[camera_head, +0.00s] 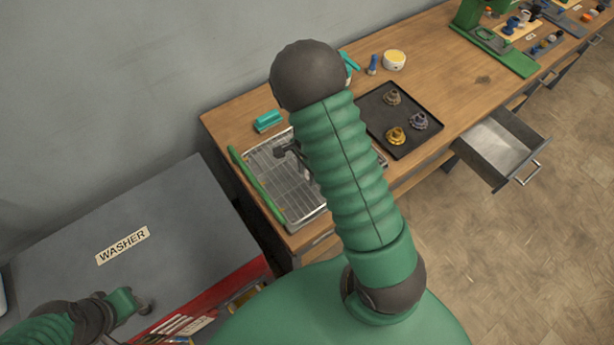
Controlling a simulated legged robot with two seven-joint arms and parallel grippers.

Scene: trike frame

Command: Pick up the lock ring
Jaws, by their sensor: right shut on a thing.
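My right arm crosses the middle of the view, and its gripper (286,150) shows in part as a dark shape over the wire rack tray (268,176). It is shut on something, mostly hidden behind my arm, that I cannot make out. I cannot pick out the lock ring for certain. Three small round toothed parts sit on the black tray (376,118) to the right: a brownish one (392,97), a grey-blue one (419,121) and a golden one (396,135). My left gripper (143,303) is low at the left, over the grey washer top; its fingers are unclear.
The grey washer lid (150,205) fills the left. A teal block (268,121), a blue bottle (372,65) and a yellow-topped tub (394,60) stand on the wooden bench (455,60). A drawer (497,150) sticks out at the right. A green fixture (500,50) stands farther back.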

